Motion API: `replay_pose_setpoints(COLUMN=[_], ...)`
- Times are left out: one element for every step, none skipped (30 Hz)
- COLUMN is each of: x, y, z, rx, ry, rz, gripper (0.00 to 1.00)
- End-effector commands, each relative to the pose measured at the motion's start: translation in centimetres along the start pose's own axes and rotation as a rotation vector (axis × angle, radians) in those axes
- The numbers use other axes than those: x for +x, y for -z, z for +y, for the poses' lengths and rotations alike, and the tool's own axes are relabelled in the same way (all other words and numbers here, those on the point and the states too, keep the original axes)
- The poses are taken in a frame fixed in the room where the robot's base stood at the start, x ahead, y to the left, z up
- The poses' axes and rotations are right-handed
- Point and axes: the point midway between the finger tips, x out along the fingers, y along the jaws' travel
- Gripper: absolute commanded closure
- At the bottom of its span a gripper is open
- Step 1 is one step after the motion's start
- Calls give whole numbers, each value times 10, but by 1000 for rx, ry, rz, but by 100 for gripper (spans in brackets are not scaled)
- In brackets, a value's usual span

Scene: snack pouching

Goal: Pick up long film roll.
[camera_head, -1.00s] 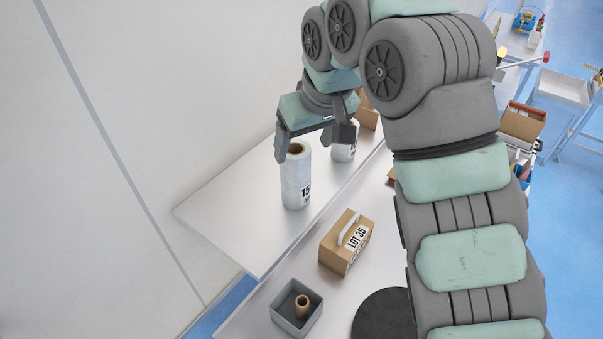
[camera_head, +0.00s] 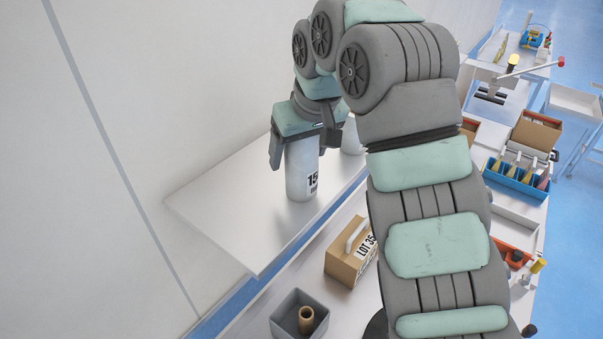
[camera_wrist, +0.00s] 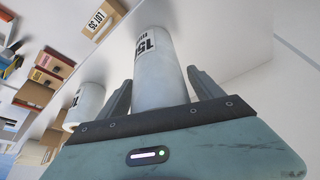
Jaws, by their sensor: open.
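The long film roll (camera_head: 302,178) is a tall white cylinder with a dark-printed "15" label, standing upright on the pale shelf. My gripper (camera_head: 303,153) is open around its upper end, one finger on each side. In the wrist view the long film roll (camera_wrist: 158,70) lies between the two grey fingers of my gripper (camera_wrist: 160,82). I cannot tell whether either finger touches it. The roll's top end is hidden by the gripper.
A shorter white roll (camera_wrist: 88,103) stands close by, partly behind my gripper in the head view (camera_head: 351,138). A LOT 35 carton (camera_head: 343,262) and a grey bin (camera_head: 288,310) holding a brown tube are below the pale shelf (camera_head: 222,212). The shelf's left part is clear.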

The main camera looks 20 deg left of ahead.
Motion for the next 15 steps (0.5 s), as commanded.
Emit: replay_pose_setpoints(x=[5,6,6,6,5,5,4,4,4,4,4,4,4,4,4], y=[-1,0,0,0,0,0,0,0,0,0,0,0,0,0,0], z=[-1,0,0,0,0,0,0,0,0,0,0,0,0,0,0], rx=[-1,-1,-1,-1,-1,-1,0,0,0,0,0,0,0,0,0], ry=[0,0,0,0,0,0,-1,0,0,0,0,0,0,0,0], rz=[0,0,0,0,0,0,0,0,0,0,0,0,0,0,0], gripper=[24,24,24,24,24,24,24,24,24,25,27,31,33,36,39])
